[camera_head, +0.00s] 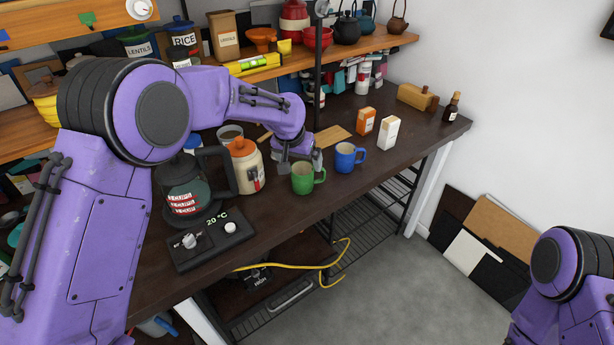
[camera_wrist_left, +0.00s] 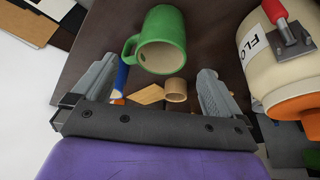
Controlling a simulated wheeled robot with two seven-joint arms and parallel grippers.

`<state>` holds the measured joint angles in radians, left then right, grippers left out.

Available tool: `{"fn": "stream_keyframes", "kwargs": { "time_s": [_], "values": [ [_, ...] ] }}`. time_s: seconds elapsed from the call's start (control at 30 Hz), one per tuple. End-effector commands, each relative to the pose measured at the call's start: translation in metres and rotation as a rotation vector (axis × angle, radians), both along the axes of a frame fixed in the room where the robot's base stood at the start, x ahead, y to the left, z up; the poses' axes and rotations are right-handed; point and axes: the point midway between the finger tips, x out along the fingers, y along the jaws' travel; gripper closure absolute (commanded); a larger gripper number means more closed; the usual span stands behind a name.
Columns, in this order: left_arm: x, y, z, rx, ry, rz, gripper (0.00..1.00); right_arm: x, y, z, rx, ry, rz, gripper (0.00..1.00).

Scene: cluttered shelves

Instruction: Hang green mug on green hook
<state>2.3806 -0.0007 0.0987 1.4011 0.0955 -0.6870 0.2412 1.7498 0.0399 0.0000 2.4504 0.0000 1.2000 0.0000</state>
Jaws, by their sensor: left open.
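The green mug (camera_head: 303,178) stands upright on the dark counter, its handle on the right in the head view. My left gripper (camera_head: 301,163) is open just behind and above it, with nothing held. In the left wrist view the green mug (camera_wrist_left: 162,40) lies ahead of my open fingers (camera_wrist_left: 155,76), its opening facing the camera and its handle at left. A small green piece (camera_head: 87,18) on the upper shelf's front edge at the upper left looks like the green hook. My right gripper is out of view; only part of my right arm shows.
A blue mug (camera_head: 346,158) stands right of the green mug. A cream jar with an orange lid (camera_head: 246,168) and a coffee maker (camera_head: 186,190) stand left. Orange (camera_head: 365,122) and white (camera_head: 388,132) boxes stand farther back. A black post (camera_head: 318,80) rises behind my gripper.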

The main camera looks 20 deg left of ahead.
Motion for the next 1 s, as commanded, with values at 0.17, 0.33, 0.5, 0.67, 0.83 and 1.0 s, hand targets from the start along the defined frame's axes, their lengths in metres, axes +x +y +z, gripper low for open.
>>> {"fn": "stream_keyframes", "kwargs": {
  "time_s": [0.17,0.33,0.5,0.67,0.83,1.0],
  "values": [
    [0.008,0.001,-0.02,-0.001,0.0,0.005,0.0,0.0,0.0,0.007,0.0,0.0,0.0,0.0],
    [0.015,-0.004,-0.047,0.0,0.003,0.002,0.0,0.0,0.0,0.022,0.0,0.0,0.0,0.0],
    [0.024,-0.005,-0.067,0.0,-0.001,0.001,0.0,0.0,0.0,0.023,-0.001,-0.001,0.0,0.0],
    [0.025,-0.006,-0.069,-0.001,-0.003,0.0,0.0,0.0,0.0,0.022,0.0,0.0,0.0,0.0],
    [0.025,-0.006,-0.069,-0.001,-0.002,0.0,0.39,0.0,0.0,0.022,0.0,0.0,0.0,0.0],
    [0.025,-0.006,-0.068,-0.001,-0.003,0.0,0.61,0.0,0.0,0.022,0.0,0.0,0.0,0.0]
  ]
}}
